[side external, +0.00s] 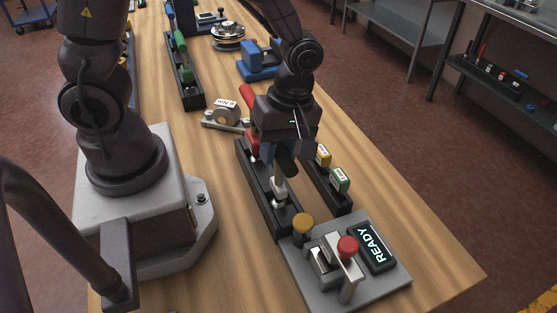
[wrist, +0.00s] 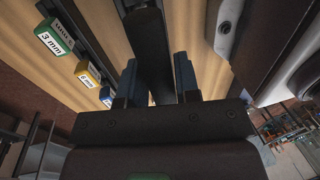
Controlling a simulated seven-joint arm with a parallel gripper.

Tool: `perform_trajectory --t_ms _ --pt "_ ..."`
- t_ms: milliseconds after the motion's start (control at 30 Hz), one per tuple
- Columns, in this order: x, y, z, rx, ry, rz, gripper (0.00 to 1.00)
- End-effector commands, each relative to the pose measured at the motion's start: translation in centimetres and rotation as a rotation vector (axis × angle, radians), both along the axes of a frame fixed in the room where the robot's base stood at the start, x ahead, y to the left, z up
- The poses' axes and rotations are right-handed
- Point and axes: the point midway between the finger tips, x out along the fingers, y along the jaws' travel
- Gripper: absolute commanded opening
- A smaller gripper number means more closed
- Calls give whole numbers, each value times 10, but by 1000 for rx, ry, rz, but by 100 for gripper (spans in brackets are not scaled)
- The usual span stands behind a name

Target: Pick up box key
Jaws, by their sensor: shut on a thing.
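My gripper (side external: 284,165) points down over a long black rack (side external: 287,220), its fingers low near the rack. It is shut on the box key. A pale metal shaft of the key (side external: 278,172) shows below the fingers, with a light collar at its foot in the rack. Its upper part is hidden by the gripper. In the wrist view the two blue-grey fingers (wrist: 156,82) stand either side of a dark bar (wrist: 152,50); I cannot tell if that is the key's grip or the rack. A red handle (side external: 246,96) shows behind the gripper.
A label rack (side external: 327,190) with yellow and green size blocks stands close on the right; a "3 mm" block (wrist: 54,38) shows in the wrist view. In front is a grey fixture (side external: 375,285) with a red knob and a READY display. Bare wood lies right of the racks.

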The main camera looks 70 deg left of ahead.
Motion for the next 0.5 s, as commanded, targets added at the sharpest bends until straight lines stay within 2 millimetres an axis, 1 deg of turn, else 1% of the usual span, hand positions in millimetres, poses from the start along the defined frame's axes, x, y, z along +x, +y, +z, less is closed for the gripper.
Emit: perform_trajectory --t_ms 67,167,267,400,500 --pt "0 0 2 0 -2 0 0" --pt "1 0 11 -1 -5 0 0" --pt "1 0 28 -1 -9 -1 0" --pt "1 0 58 -1 -9 0 0" --pt "1 0 77 -1 -8 0 0"
